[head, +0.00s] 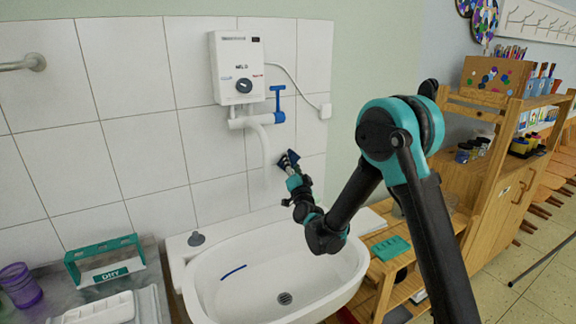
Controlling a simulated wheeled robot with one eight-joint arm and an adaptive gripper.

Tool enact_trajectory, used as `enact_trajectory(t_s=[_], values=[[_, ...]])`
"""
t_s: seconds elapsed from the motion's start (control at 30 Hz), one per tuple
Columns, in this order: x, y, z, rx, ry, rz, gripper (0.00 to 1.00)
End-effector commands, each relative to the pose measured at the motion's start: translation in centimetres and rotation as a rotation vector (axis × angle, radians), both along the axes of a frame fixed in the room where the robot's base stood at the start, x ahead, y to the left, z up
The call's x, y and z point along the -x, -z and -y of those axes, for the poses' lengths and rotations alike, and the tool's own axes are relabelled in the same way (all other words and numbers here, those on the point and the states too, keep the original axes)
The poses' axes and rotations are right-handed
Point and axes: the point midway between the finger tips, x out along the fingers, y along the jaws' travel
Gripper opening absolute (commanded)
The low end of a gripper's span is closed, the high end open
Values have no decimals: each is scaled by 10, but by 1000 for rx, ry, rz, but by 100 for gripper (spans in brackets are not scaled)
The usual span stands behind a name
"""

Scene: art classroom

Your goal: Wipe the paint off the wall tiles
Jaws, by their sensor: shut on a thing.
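The white wall tiles (145,150) cover the wall behind the sink. I can make out no clear paint mark on their visible part. My gripper (291,172) is at the right part of the tiled wall, above the sink's back right rim. It is shut on a small dark blue item (288,160), too small to identify. The item appears close to the tiles, but I cannot tell whether it touches them. My gripper and the item hide a small patch of wall.
A white sink (205,280) with a blue streak (233,272) inside lies below. A white water heater (238,68) with a spout (265,145) and blue lever (278,103) is left of my gripper. A green item (391,248) lies on the wooden shelf. A caddy (105,258) stands left.

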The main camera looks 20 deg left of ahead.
Motion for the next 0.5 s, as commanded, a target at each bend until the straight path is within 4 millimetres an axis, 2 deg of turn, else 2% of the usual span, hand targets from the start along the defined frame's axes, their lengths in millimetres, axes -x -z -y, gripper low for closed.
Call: enact_trajectory(t_s=[0.2, 0.5], values=[[-12, 0, 12, 1, 2, 0, 21], [-21, 0, 20, 0, 2, 1, 21]])
